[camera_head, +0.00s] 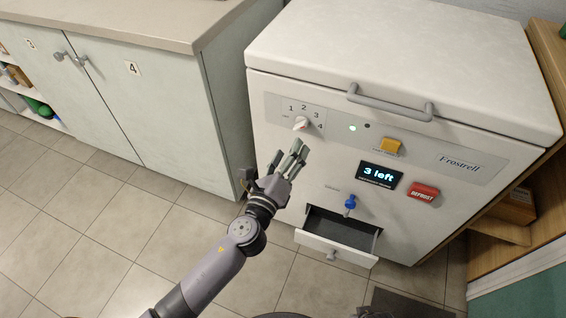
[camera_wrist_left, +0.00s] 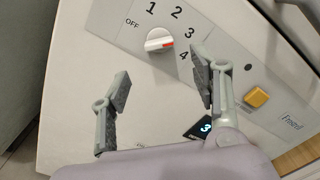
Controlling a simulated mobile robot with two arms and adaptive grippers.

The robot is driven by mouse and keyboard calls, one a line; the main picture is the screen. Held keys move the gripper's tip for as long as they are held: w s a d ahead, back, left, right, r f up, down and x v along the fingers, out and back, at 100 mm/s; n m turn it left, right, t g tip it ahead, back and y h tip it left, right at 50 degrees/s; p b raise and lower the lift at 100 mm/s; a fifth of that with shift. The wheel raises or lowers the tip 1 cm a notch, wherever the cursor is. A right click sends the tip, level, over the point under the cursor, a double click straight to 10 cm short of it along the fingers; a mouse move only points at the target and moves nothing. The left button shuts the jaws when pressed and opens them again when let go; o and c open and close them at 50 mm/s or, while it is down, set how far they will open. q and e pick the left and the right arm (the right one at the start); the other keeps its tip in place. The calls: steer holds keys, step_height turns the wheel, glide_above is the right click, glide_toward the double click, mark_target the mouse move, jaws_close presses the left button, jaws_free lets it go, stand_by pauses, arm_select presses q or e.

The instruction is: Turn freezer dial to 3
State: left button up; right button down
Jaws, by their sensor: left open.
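The freezer dial (camera_head: 300,123) is a small white knob at the left of the freezer's front panel, ringed by OFF, 1, 2, 3 and 4. In the left wrist view, the dial (camera_wrist_left: 158,40) has a red mark on its right end, on the side of 3 and 4 and seemingly nearer 4. My left gripper (camera_head: 296,158) is just below the dial, apart from it. Its fingers (camera_wrist_left: 160,92) are spread and empty, with the dial beyond and between them. My right gripper is out of view.
An open drawer (camera_head: 335,249) juts out below. A cabinet (camera_head: 165,115) stands left; floor (camera_head: 130,225) is clear.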

arm_select(q)
steer(key=shift+v, duration=1.8)
